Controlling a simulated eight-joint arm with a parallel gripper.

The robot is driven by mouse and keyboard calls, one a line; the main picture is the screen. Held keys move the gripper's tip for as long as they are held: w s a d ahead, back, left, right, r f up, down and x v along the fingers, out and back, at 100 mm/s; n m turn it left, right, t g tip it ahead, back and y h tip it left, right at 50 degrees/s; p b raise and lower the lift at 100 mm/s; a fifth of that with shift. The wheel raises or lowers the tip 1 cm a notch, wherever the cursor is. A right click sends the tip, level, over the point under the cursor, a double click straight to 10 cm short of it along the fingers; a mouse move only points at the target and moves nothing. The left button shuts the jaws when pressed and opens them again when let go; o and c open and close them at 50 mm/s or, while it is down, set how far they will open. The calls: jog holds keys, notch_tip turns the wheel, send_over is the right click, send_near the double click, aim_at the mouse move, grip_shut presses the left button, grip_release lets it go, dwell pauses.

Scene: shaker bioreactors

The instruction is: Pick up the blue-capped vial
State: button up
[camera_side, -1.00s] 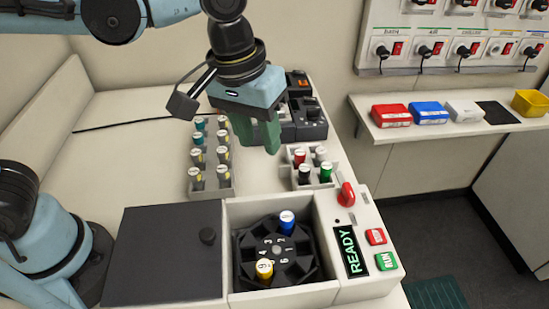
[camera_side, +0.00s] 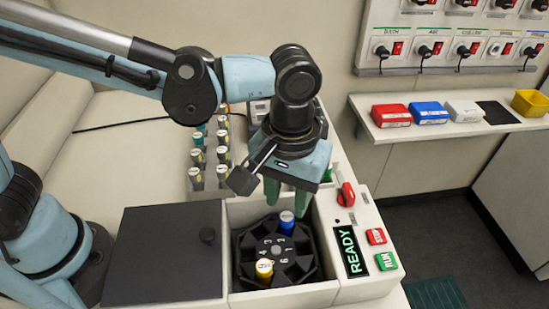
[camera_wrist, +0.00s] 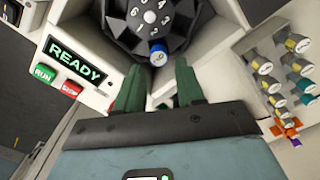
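The blue-capped vial (camera_side: 287,222) stands in a slot of the black numbered rotor (camera_side: 262,247), at the rotor's back right. In the wrist view the blue-capped vial (camera_wrist: 158,54) shows just beyond the fingertips, between their lines. My gripper (camera_side: 288,205) is above and just behind the vial in the side view, pointing down. Its green fingers (camera_wrist: 160,72) are apart with nothing between them. A yellow-capped vial (camera_side: 264,270) stands in the rotor's front slot.
The rotor sits in an open white chamber beside a dark lid (camera_side: 165,250). A READY display (camera_side: 352,250), red knob (camera_side: 347,195) and red and green buttons are at the right. A rack of several vials (camera_wrist: 275,75) stands behind. A shelf (camera_side: 465,128) is at the right.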

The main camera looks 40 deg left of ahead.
aim_at(287, 216)
jog(key=shift+s+f, duration=0.1)
jog(key=shift+f, duration=2.55)
jog(key=c, duration=0.6)
jog(key=shift+d+r, duration=0.1)
jog(key=shift+r, duration=0.05)
jog(key=shift+r, duration=0.55)
notch_tip(287, 216, up, 3)
jog(key=shift+s, duration=0.15)
jog(key=s+d+r, duration=0.1)
jog(key=s+r, duration=0.1)
jog(key=s, duration=0.1)
jog(key=s+d+r, duration=0.1)
jog(key=s+r, duration=0.1)
jog(key=s, duration=0.2)
jog(key=s+d+r, duration=0.1)
jog(key=s+r, duration=0.1)
jog(key=s, duration=0.2)
jog(key=shift+d+r, duration=0.15)
jog(key=shift+r, duration=0.15)
